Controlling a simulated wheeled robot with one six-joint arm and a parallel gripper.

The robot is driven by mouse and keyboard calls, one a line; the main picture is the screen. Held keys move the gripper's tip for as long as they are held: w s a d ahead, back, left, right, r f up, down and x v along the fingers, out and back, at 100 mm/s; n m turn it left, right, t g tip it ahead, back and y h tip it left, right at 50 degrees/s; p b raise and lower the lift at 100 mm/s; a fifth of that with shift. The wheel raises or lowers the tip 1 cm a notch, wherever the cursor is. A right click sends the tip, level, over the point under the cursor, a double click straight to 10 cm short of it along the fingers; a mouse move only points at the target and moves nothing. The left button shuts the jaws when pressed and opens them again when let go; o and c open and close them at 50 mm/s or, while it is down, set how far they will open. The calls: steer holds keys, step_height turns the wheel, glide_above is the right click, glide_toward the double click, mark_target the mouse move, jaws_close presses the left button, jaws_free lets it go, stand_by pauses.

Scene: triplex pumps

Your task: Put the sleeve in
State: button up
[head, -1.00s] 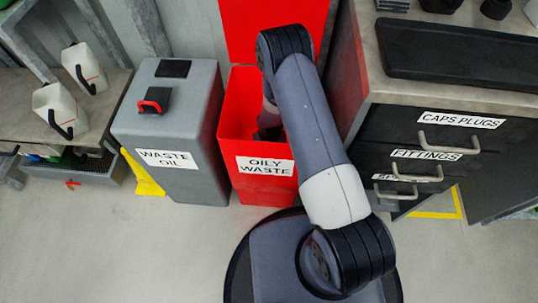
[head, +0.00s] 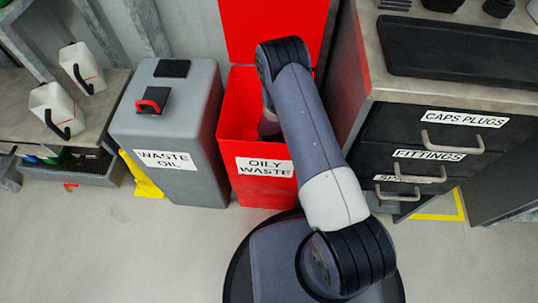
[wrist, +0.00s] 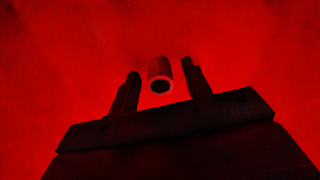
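The sleeve (wrist: 161,76) is a short hollow tube, lit red, with its round open end facing the camera in the wrist view. My gripper (wrist: 160,68) is open, with one dark finger on each side of the sleeve. A gap shows between the sleeve and each finger, so the fingers do not appear to grip it. Red walls surround both. In the head view, my arm reaches down into the open red bin (head: 228,155) labelled OILY WASTE. The fingers and the sleeve are hidden there by the arm and the bin.
The bin's red lid (head: 262,30) stands open behind it. A grey WASTE OIL bin (head: 185,120) stands close on the left. A drawer cabinet (head: 400,150) with protruding handles stands on the right. White jugs (head: 55,108) sit on a bench at far left. The front floor is clear.

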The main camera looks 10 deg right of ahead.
step_height(320, 180, up, 12)
steer(key=s+p, duration=0.1)
steer(key=p, duration=0.2)
steer(key=shift+s+r+p, duration=0.15)
steer(key=shift+s+p, duration=0.1)
steer(key=shift+p, duration=0.15)
